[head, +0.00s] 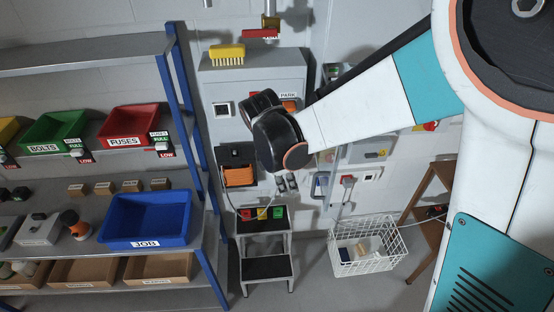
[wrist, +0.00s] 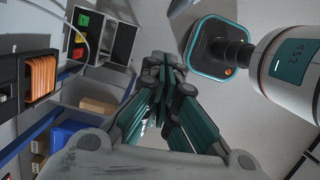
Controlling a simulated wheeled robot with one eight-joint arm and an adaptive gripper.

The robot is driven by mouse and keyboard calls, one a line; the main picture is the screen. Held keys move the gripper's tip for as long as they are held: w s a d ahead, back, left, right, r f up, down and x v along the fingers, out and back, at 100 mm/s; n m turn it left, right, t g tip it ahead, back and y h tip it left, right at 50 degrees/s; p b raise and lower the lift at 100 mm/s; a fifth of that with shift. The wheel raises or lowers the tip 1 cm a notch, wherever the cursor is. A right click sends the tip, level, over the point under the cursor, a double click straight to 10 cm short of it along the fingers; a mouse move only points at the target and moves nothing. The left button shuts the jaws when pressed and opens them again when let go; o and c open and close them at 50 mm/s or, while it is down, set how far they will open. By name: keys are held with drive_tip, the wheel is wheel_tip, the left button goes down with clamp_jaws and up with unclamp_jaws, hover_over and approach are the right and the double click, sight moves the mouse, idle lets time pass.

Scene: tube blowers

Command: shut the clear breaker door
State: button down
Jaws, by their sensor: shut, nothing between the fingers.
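A pale wall box with what looks like a clear cover (head: 369,152) shows right of my forearm in the head view. My arm hides part of that area, and I cannot tell how far the door stands open. The door is not clearly seen in the wrist view. My gripper (wrist: 165,68) is shut and empty in the wrist view, its dark green fingers together. In the head view my arm's dark wrist joint hangs before the grey wall cabinet, and I cannot make out the fingertips there.
A step stool (head: 266,221) with coloured buttons stands below the cabinet. A white wire basket (head: 367,262) sits on the floor to its right. A shelf unit with a blue bin (head: 146,218) fills the left.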

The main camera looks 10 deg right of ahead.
drive_tip(key=shift+w+d+r, duration=0.1)
drive_tip(key=shift+d, duration=0.7)
drive_tip(key=shift+w+d+r, duration=0.1)
drive_tip(key=shift+d, duration=0.7)
drive_tip(key=shift+s+d, duration=0.1)
